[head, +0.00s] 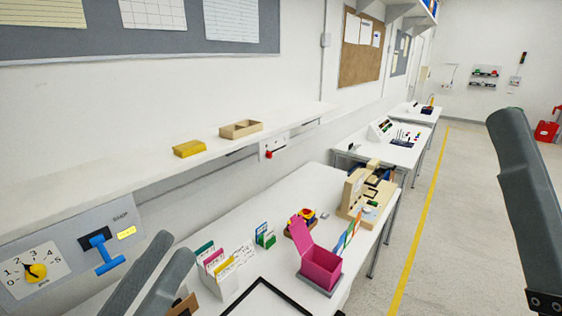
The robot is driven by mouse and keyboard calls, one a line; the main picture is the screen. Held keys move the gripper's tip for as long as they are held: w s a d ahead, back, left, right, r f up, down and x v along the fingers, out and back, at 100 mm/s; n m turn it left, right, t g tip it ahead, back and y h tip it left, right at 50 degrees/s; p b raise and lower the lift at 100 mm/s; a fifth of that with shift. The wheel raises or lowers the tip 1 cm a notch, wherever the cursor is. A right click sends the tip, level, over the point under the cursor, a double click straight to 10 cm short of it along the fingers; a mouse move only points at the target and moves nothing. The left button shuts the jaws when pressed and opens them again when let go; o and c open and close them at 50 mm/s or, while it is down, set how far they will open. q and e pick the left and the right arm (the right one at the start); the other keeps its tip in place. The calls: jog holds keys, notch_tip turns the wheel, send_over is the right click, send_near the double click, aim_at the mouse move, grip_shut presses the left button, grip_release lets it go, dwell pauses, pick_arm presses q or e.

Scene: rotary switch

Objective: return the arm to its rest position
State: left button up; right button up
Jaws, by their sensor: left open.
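The rotary switch (36,271) is a yellow knob on a white dial plate numbered 0 to 5, on a grey wall panel (70,228) at the lower left. Its exact pointer setting is too small to read.
A blue lever (104,253) sits on the panel near my left gripper. A white shelf (100,172) juts above the table. The table holds card holders (222,270), a pink box (320,265) and a wooden stand (355,192).

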pick_arm(q)
jog(key=s+a+r+n+t+y, duration=0.1)
jog(key=a+r+t+y, duration=0.2)
jog(key=r+y, duration=0.3)
jog(key=s+a+r+t+y, duration=0.2)
jog(key=a+r+t+y, duration=0.15)
jog(key=r, duration=0.35)
notch_tip(320, 180, up, 33)
jog(key=y+p, duration=0.1)
jog(key=p, duration=3.2)
jog(key=shift+w+n, duration=0.15)
jog(key=shift+n, duration=0.15)
